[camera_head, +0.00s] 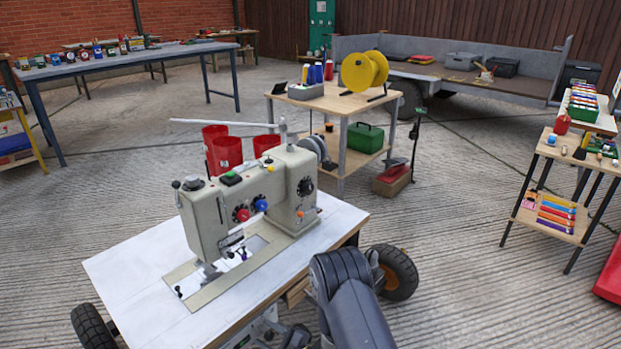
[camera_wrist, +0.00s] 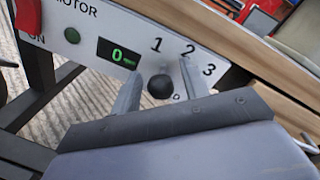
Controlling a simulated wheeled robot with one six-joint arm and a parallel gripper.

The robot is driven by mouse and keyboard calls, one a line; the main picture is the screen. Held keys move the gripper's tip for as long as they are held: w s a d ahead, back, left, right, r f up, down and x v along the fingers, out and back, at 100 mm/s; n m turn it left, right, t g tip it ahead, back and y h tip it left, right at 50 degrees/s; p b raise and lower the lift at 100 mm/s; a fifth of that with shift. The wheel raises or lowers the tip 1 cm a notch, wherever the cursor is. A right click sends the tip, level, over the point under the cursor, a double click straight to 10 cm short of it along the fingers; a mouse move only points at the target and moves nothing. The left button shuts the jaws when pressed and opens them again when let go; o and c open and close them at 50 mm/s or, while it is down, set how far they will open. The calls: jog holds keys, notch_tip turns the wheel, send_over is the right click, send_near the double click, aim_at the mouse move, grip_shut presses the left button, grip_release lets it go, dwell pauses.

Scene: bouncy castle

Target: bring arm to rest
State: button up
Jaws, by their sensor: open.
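My arm (camera_head: 350,300) rises at the bottom of the head view, in front of the sewing machine's table; its gripper is hidden there. In the wrist view my gripper (camera_wrist: 159,78) is open, with one finger on each side of a round black knob (camera_wrist: 160,87). I cannot tell whether the fingers touch the knob. The knob sits on a white panel (camera_wrist: 95,25) marked MOTOR, with the numbers 1, 2 and 3. A display (camera_wrist: 118,54) reads a green 0.
A beige sewing machine (camera_head: 240,195) stands on a wheeled white-topped table (camera_head: 120,275) close to my arm. A wooden stand (camera_head: 340,103) with a yellow reel (camera_head: 363,71) is behind. Shelves (camera_head: 540,215) stand at right. Concrete floor (camera_head: 460,270) is open between.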

jog(key=f+p+v, duration=0.1)
jog(key=p+v, duration=0.2)
jog(key=v, duration=0.8)
jog(key=b+x, duration=0.1)
jog(key=x, duration=0.2)
jog(key=b+x, duration=0.1)
jog(key=x, duration=0.3)
jog(key=b+x, duration=0.1)
jog(key=x, duration=0.3)
jog(key=shift+a+r, duration=0.1)
jog(key=shift+r, duration=0.25)
jog(key=shift+w+d+r+m+p, duration=0.25)
jog(key=shift+r+m+p, duration=0.1)
jog(key=shift+m+p, duration=0.25)
jog(key=shift+w+d+m+y+p, duration=0.15)
jog(key=shift+m+p, duration=0.15)
jog(key=shift+m, duration=0.4)
jog(key=shift+w+d+m+y+p, duration=0.15)
jog(key=shift+m+p, duration=0.1)
jog(key=shift+m, duration=0.45)
jog(key=shift+s, duration=0.1)
